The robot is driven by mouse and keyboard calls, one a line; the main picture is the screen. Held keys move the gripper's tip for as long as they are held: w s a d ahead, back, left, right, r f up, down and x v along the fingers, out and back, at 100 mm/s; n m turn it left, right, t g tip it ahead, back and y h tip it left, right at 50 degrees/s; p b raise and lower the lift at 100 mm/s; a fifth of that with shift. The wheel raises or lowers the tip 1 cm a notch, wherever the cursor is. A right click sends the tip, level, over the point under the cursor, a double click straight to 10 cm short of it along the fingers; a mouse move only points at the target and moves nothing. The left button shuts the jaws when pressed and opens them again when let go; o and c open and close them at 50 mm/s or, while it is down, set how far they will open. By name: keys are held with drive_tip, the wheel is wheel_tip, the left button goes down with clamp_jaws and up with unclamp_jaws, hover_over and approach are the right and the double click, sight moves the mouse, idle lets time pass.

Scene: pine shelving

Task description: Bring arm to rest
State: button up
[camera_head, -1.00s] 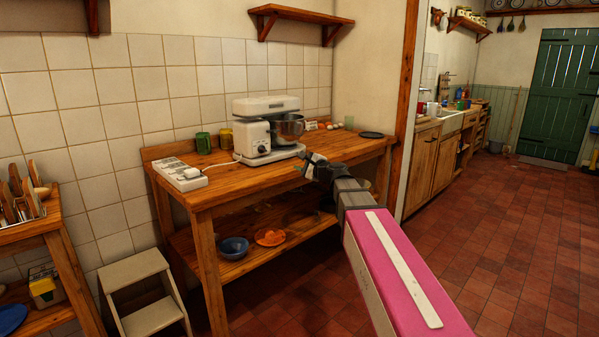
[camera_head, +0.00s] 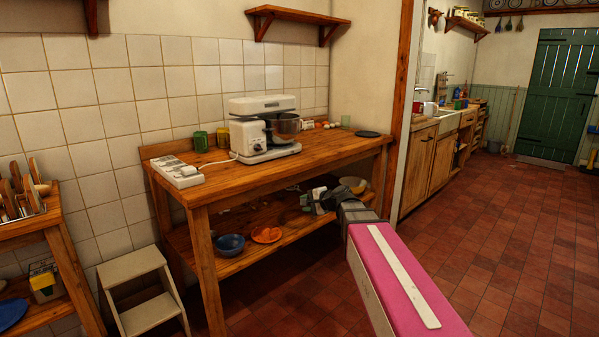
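My arm reaches in from the bottom right, with a pink link nearest the camera. My gripper (camera_head: 309,201) is at its far end, now lower than the tabletop and in front of the lower shelf of the wooden table (camera_head: 225,187). The gripper is small and dark against the shelf, so I cannot tell whether its fingers are open or shut. I see nothing clearly held in it.
A white stand mixer (camera_head: 262,128) and a white power strip (camera_head: 177,172) are on the tabletop. A blue bowl (camera_head: 230,245) and an orange dish (camera_head: 266,234) sit on the lower shelf. A white step stool (camera_head: 141,290) stands left. The tiled floor at right is clear.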

drive_tip(key=s+d+f+n+g+h, duration=0.4)
drive_tip(key=s+d+f, duration=0.4)
drive_tip(key=s+f, duration=0.3)
drive_tip(key=s+d+f+n+g+h, duration=0.4)
drive_tip(key=s+d+f, duration=0.4)
drive_tip(key=f, duration=0.5)
drive_tip(key=s+n+h, duration=0.1)
drive_tip(key=s+h, duration=0.1)
drive_tip(key=shift+s+f+g, duration=0.15)
drive_tip(key=shift+s+g, duration=0.25)
